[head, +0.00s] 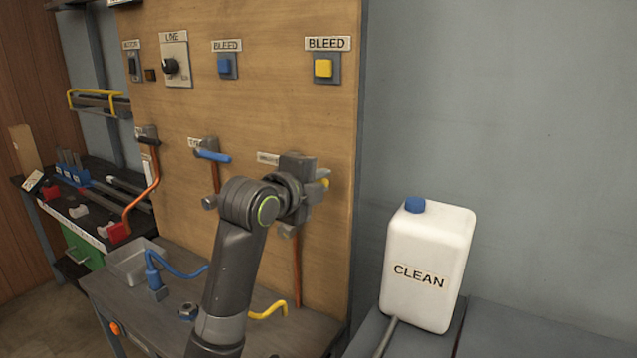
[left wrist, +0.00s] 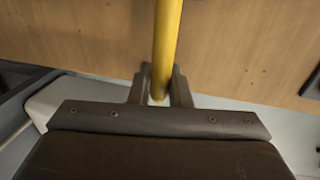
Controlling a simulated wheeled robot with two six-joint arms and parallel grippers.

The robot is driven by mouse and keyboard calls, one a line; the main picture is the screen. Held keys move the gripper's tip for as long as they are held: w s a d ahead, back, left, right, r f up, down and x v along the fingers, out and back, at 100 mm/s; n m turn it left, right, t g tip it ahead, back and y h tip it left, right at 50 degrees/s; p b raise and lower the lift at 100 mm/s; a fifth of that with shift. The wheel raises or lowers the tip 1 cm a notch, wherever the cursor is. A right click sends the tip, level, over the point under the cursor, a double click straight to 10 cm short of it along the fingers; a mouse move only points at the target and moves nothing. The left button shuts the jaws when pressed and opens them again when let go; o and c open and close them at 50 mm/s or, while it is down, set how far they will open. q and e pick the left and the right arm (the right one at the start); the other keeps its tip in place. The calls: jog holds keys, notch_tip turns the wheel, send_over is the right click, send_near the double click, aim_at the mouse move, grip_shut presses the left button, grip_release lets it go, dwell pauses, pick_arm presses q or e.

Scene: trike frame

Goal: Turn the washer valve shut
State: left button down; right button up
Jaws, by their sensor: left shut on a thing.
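The yellow valve handle (head: 325,183) is on the right of the wooden board, beside a small label (head: 268,158) too blurred to read surely. Most of this valve is hidden behind my left gripper (head: 308,180). In the left wrist view the handle is a yellow bar (left wrist: 167,45) running up the picture between the two fingers of my left gripper (left wrist: 160,84), which is shut on it. A copper pipe (head: 297,270) runs down the board below the valve. My right gripper is not in view.
To the left are a blue-handled valve (head: 213,156) and a black-handled valve (head: 148,140). Above are a blue button (head: 225,66), a yellow button (head: 323,68) and a knob (head: 171,67). A white jug (head: 428,260) stands on the right. A grey tray (head: 128,265) and hoses lie below.

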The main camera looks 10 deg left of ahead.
pick_arm(q)
jog(key=shift+f, duration=0.15)
jog(key=c, duration=1.4)
grip_release()
jog(key=b+v, duration=0.1)
jog(key=v, duration=1.6)
jog(key=shift+s, duration=0.15)
